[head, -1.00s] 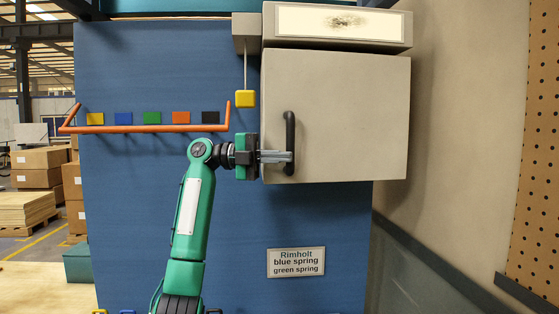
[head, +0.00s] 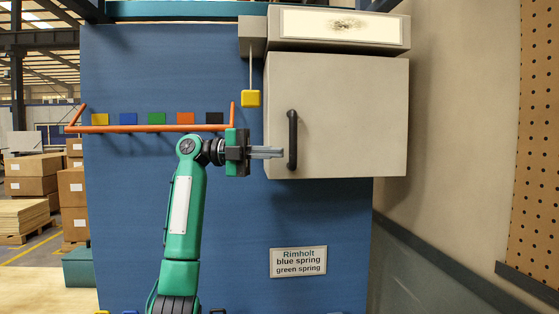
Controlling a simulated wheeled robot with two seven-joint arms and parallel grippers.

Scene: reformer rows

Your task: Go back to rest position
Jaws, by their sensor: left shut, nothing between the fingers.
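My left gripper (head: 268,152) is in the middle of the head view, its fingers together and pointing right. Its fingertips are just left of the black handle (head: 292,140) of a closed grey cabinet (head: 350,115). Nothing shows between the fingers. The green left arm rises from the bottom edge and bends at the wrist towards the cabinet. My right gripper does not show.
An orange rail (head: 150,129) runs across the blue panel (head: 220,260) behind the left arm, below several coloured squares. A yellow pull block (head: 251,98) hangs left of the cabinet. A sign (head: 298,261) is below. A pegboard (head: 535,160) stands at right.

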